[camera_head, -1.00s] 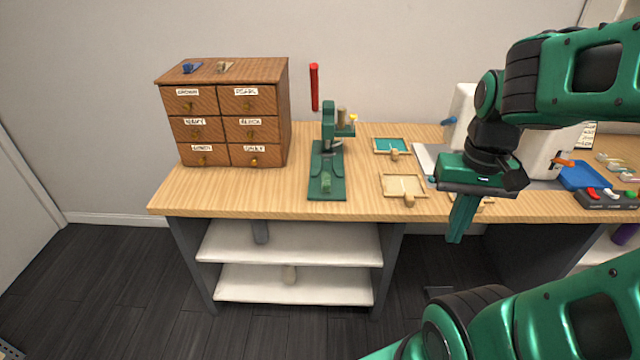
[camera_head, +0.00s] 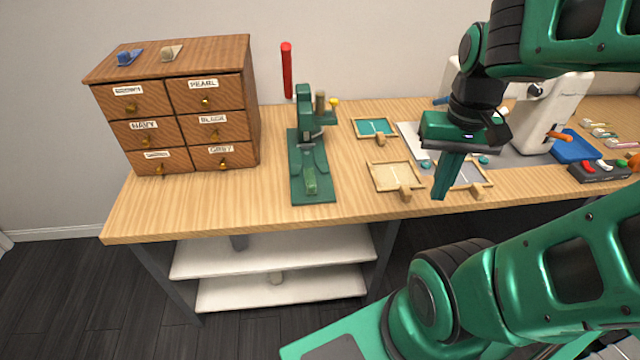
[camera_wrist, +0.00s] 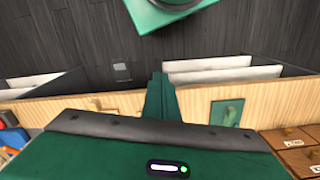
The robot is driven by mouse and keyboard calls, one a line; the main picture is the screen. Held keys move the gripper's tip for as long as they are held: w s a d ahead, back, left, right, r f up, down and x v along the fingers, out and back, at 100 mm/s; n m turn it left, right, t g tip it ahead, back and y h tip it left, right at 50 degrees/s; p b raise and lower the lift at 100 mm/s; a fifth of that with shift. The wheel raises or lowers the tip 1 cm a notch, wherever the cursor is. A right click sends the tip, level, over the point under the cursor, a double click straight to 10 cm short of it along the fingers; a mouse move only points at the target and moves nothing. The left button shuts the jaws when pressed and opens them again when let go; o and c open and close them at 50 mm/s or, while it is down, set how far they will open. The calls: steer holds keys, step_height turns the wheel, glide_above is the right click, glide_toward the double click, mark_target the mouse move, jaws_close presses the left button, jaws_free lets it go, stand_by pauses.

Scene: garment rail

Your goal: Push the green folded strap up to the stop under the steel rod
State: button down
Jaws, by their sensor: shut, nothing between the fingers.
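A green press (camera_head: 304,115) stands on the bench, its green base plate (camera_head: 326,194) reaching to the front. The small green folded strap (camera_head: 310,181) appears to lie near the front of that plate, clear of the press head. The steel rod and the stop are too small to make out under the head. My gripper (camera_head: 439,196) is shut and empty, pointing down to the right of the press, apart from the strap. In the wrist view my fingers (camera_wrist: 160,98) are together, and the plate (camera_wrist: 226,112) with the strap shows beside them.
A wooden drawer cabinet (camera_head: 180,108) stands left of the press. Shallow wooden trays (camera_head: 376,187) lie right of it, near my gripper. A white machine (camera_head: 545,105) and a blue tray (camera_head: 578,147) are further right. The bench front between cabinet and press is clear.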

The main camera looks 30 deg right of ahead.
steer(key=shift+d, duration=0.1)
steer(key=n, duration=0.2)
glide_above(312, 200)
steer(key=s+a, duration=0.1)
steer(key=s, duration=0.3)
step_height(312, 200, down, 6)
step_height(312, 200, down, 9)
steer(key=shift+a+f, duration=0.1)
steer(key=shift+a, duration=0.05)
steer(key=shift+w+d+f, duration=0.1)
steer(key=shift+w+d, duration=0.1)
steer(key=shift+w, duration=0.4)
steer(key=shift+w+d, duration=0.2)
steer(key=shift+w, duration=0.4)
steer(key=shift+w+d, duration=0.3)
steer(key=shift+w, duration=0.55)
